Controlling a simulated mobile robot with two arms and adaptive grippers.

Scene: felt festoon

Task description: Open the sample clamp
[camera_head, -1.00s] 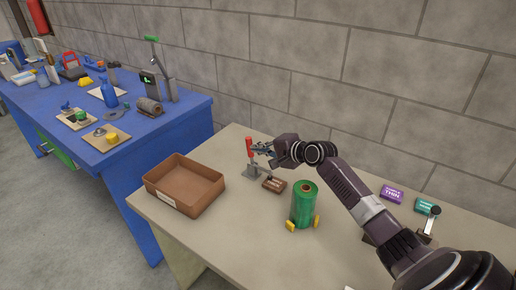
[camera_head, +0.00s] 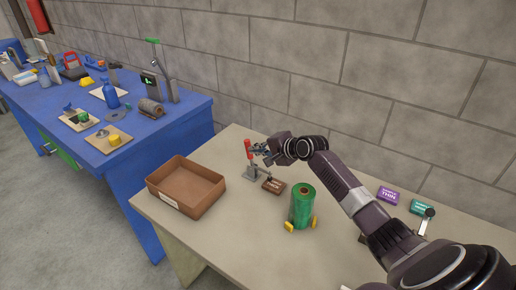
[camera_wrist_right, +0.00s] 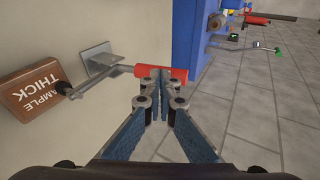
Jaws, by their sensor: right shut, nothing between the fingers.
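The sample clamp (camera_head: 252,173) stands on the beige table near the wall, with a grey metal base and a red handle (camera_head: 248,149) pointing up. My right gripper (camera_head: 260,150) is at the right side of the red handle. In the right wrist view the clamp's plate (camera_wrist_right: 98,60) and metal arm show, and the red handle (camera_wrist_right: 178,74) lies across just beyond the fingertips. The right fingers (camera_wrist_right: 160,78) are together with nothing between them; they look close to or touching the handle. My left gripper is not in view.
A brown sample block marked THICK (camera_wrist_right: 35,88) lies beside the clamp. An open brown box (camera_head: 178,202) is to the left and a green roll (camera_head: 302,206) is in front. Purple (camera_head: 388,195) and teal (camera_head: 418,207) blocks lie right. A blue bench (camera_head: 150,145) stands left.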

